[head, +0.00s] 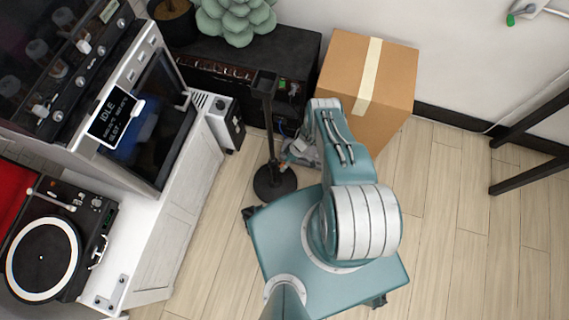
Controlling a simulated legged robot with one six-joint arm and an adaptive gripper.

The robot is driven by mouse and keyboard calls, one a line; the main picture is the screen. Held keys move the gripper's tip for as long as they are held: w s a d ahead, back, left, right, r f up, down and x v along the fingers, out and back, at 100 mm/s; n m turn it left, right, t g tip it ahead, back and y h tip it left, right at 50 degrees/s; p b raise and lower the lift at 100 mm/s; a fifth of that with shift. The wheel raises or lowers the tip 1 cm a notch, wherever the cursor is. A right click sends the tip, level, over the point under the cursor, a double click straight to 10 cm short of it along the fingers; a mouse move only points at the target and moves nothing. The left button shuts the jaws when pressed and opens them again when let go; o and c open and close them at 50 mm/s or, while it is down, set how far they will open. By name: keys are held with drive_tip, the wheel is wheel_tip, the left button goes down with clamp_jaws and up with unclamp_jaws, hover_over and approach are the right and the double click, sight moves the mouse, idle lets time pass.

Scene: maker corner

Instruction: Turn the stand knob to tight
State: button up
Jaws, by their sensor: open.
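A black stand (270,130) with a round base stands on the wood floor near the middle of the head view. Its pole rises to a flat dark top (264,84). My gripper (290,155) is low beside the pole, on its right, at the end of my teal arm. It is open, and its fingers are small and partly hidden by my arm. The stand's knob cannot be made out clearly; a small orange-red spot shows near my fingertips close to the pole. I cannot tell whether the gripper touches the stand or the knob.
A cardboard box (345,65) stands right behind my arm. A dark cabinet (215,50) with a plant (235,18) is behind the stand. A white machine with a screen (115,115) and a turntable (42,258) are at left. Black legs (530,125) stand at right. Floor at lower right is clear.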

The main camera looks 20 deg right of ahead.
drive_tip(key=v, duration=1.1)
drive_tip(key=shift+d+r, duration=0.2)
drive_tip(key=shift+r, duration=0.1)
drive_tip(key=shift+w+a, duration=0.1)
